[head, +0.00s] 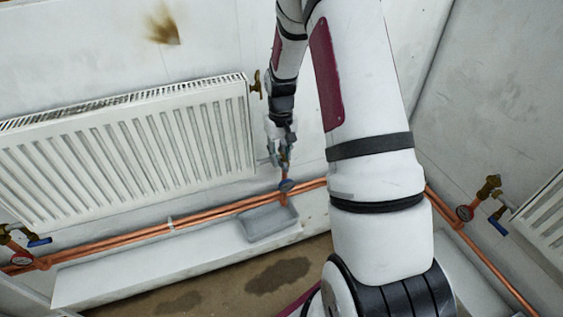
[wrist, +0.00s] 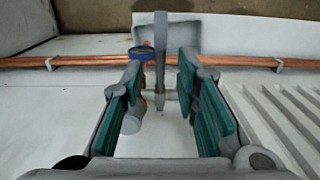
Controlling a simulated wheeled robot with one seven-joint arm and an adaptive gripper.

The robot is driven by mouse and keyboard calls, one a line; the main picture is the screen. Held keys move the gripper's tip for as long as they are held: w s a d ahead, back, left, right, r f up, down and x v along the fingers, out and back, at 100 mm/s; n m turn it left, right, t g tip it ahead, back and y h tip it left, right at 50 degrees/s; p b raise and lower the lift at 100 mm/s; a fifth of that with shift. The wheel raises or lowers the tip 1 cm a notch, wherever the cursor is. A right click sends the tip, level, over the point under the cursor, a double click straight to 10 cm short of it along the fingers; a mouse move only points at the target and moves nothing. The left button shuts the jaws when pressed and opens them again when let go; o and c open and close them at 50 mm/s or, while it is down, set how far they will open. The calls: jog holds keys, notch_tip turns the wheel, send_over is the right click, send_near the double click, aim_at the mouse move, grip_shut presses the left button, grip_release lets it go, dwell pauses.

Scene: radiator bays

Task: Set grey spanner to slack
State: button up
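The grey spanner (wrist: 160,48) shows in the wrist view as an upright grey bar on a short stem, in front of the copper pipes. My gripper (wrist: 163,72) is open, with its teal-padded fingers to either side of the spanner. Gaps show on both sides, so neither pad seems to touch it. A blue-rimmed gauge (wrist: 142,53) sits just left of the spanner, partly behind the left finger. In the head view my gripper (head: 280,155) is at the right end of the middle radiator, above the gauge (head: 287,185). The spanner cannot be made out clearly there.
The white radiator (head: 130,145) is close beside my gripper. Copper pipes (head: 215,212) run along the wall below. A grey tray (head: 270,222) lies on the white ledge under the gauge. Other blue-handled valves are at the far left (head: 40,242) and right (head: 497,222).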

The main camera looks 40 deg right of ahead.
aim_at(281, 162)
jog(key=shift+f, duration=1.75)
grip_shut()
